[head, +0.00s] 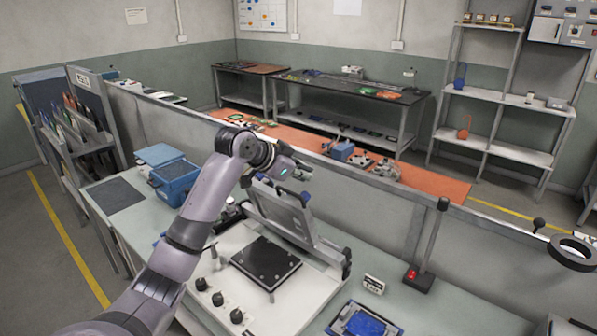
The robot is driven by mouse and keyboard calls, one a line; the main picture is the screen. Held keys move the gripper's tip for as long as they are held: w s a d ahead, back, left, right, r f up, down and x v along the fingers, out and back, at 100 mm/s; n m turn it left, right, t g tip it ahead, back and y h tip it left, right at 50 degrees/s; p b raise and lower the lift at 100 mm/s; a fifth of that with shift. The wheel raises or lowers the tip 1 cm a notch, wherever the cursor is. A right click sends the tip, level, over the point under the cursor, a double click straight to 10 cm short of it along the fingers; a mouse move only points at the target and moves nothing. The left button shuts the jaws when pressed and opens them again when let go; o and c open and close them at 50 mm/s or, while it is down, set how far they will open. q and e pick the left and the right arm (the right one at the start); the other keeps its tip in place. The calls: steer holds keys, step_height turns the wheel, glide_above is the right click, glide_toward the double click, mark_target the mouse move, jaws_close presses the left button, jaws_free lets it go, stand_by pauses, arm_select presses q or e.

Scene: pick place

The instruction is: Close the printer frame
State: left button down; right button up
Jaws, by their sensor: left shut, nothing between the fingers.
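The printer frame (318,240) is a grey hinged frame, standing raised and tilted up at the back of the pale printer base (300,303). A black square plate (265,262) lies on the base in front of the frame. My left arm reaches in from the lower left, and its gripper (302,172) is shut and empty above the frame's upper edge. I cannot tell whether it touches the frame. The arm hides the left part of the printer. My right gripper is not in view.
Black knobs (218,299) stand along the base's left front. A blue crate (175,181) sits at the bench's left, and a blue tray (364,321) at the front right. A red-button post (420,275) stands on the right. A low partition (400,208) runs behind.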

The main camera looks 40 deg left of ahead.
arm_select(q)
step_height(320, 180, down, 6)
steer(key=w+p, duration=0.2)
steer(key=p, duration=0.2)
steer(key=shift+a+p, duration=0.2)
steer(key=shift+p, duration=0.1)
steer(key=shift+w, duration=0.1)
